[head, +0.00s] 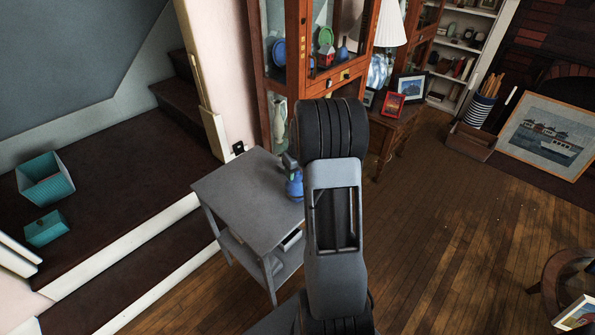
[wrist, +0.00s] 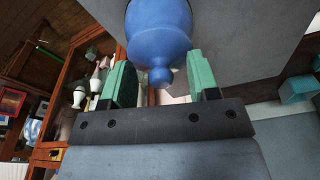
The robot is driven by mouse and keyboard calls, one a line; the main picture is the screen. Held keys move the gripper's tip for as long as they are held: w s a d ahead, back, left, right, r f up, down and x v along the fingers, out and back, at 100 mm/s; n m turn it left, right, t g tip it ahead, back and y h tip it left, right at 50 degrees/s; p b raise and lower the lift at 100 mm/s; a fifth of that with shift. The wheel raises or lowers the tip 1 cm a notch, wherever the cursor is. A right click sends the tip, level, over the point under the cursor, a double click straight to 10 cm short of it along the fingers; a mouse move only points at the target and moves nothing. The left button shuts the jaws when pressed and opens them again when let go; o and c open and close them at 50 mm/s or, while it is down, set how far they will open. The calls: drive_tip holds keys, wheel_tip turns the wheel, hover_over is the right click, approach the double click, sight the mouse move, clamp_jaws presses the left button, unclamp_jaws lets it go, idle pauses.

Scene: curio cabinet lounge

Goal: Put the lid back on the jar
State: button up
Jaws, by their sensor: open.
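A blue jar (head: 295,190) stands upright on a grey side table (head: 235,200), near its right edge, partly behind my arm. The wrist view shows a rounded blue body (wrist: 160,22) that narrows to a blue lid knob (wrist: 161,76). The lid appears to sit on the jar, but I cannot make out the seam clearly. My gripper (wrist: 161,66) is open, its two green fingers on either side of the knob with gaps both sides. In the head view my gripper (head: 291,166) is just above the jar, mostly hidden by the arm.
A glass-fronted wooden cabinet (head: 296,85) stands behind the table. A lamp (head: 390,25) and picture frames stand on a small wooden table (head: 397,122). Teal boxes (head: 45,180) rest on the dark landing at left. The wooden floor (head: 455,230) at right is largely clear.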

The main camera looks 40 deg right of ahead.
wheel_tip(320, 180, up, 14)
drive_tip(key=s, duration=0.2)
drive_tip(key=shift+f, duration=0.15)
drive_tip(key=shift+s+a, duration=0.1)
idle(0.6)
drive_tip(key=s+a+r+t+p, duration=0.1)
drive_tip(key=s+a, duration=0.6)
drive_tip(key=a, duration=0.4)
drive_tip(key=s+a+r+n+p, duration=0.1)
drive_tip(key=s+a, duration=0.7)
drive_tip(key=a, duration=0.4)
drive_tip(key=shift+a+r+t, duration=0.25)
drive_tip(key=shift+t, duration=0.15)
